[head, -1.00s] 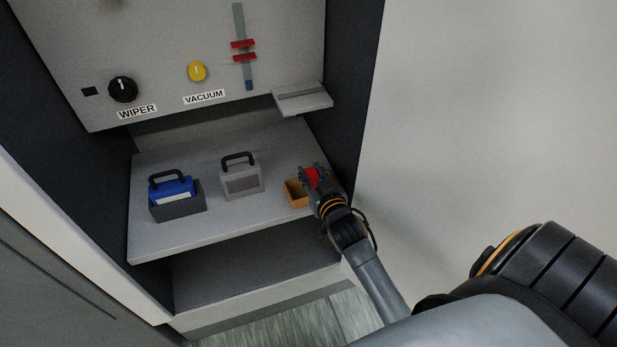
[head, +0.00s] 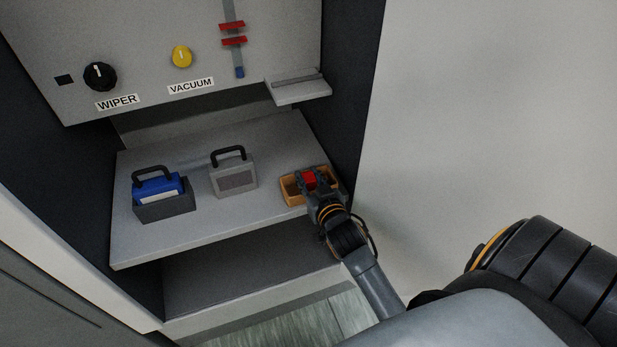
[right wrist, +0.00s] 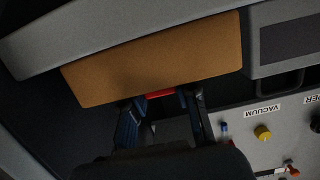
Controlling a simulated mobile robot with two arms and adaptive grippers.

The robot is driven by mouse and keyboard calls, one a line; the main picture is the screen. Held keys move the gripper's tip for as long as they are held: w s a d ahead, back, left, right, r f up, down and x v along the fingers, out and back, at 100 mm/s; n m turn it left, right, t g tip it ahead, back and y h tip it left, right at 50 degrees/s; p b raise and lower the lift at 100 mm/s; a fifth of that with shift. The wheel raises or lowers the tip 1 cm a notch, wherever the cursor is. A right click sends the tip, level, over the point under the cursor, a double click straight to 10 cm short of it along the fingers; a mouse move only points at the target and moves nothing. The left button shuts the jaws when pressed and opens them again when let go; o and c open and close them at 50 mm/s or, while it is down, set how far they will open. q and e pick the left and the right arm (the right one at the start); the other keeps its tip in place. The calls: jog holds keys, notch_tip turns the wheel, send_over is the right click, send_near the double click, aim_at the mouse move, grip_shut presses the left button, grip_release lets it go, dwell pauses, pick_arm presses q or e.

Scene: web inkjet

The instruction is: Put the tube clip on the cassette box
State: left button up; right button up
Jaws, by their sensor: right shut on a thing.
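My right gripper (head: 309,179) is shut on a small red clip, which I take for the tube clip (head: 309,178). It is at a small open tan box (head: 290,190) at the shelf's right end. I cannot tell whether the clip touches the box. In the right wrist view the red clip (right wrist: 160,94) shows between the fingertips, beside the tan box (right wrist: 155,60). A light grey handled box (head: 234,180) stands mid-shelf. A blue handled cassette (head: 158,187) sits in a dark grey holder (head: 165,209) at the left. Which is the cassette box is unclear. My left gripper is out of view.
A small ledge (head: 300,90) juts out at right. Dark side walls bound the shelf.

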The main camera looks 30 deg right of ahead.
jog(key=o, duration=0.9)
jog(key=shift+o, duration=0.2)
jog(key=shift+r, duration=0.25)
jog(key=v, duration=1.2)
jog(key=shift+f, duration=0.2)
